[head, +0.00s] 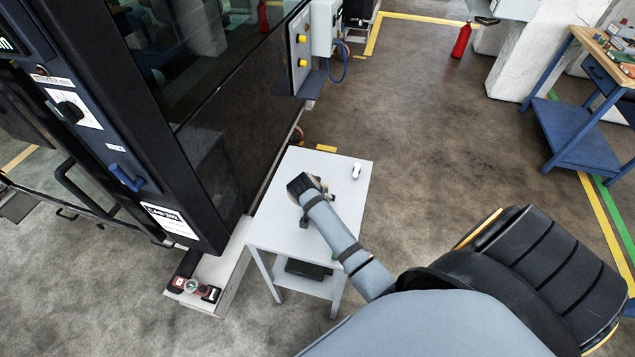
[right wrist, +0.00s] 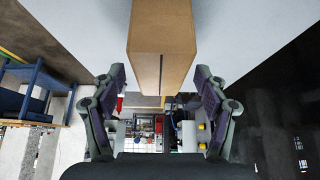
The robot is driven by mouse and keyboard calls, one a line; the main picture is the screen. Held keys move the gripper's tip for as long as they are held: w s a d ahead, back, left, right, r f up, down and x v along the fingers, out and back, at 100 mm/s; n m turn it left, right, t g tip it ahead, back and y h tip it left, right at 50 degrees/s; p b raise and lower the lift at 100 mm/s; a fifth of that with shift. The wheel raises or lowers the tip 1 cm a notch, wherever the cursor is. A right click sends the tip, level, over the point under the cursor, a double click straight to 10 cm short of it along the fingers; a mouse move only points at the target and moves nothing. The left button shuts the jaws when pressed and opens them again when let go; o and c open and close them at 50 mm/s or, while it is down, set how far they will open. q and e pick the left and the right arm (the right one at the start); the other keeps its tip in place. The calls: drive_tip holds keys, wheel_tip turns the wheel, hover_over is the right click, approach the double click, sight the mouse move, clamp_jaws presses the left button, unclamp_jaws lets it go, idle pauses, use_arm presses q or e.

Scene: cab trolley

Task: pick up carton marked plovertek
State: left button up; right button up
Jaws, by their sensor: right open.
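A brown carton (right wrist: 160,50) stands on the pale trolley top in the right wrist view, with a dark seam down its near face. I can read no marking on it. My right gripper (right wrist: 160,82) is open, with one finger on each side of the carton and a gap to both. In the head view my right arm reaches over the trolley (head: 348,204) and its hand largely hides the carton. My left gripper is in neither view.
A small white object (head: 356,170) stands near the trolley's far right corner. A dark machine cabinet (head: 215,110) rises close on the left. A dark item (head: 306,269) lies on the lower shelf. Open floor lies to the right, before a blue workbench (head: 580,133).

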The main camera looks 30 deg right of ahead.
drive_tip(key=p+x, duration=0.1)
drive_tip(key=x, duration=0.3)
drive_tip(key=shift+d+f, duration=0.15)
drive_tip(key=shift+f, duration=0.25)
drive_tip(key=shift+r, duration=0.1)
drive_tip(key=c, duration=0.3)
clamp_jaws()
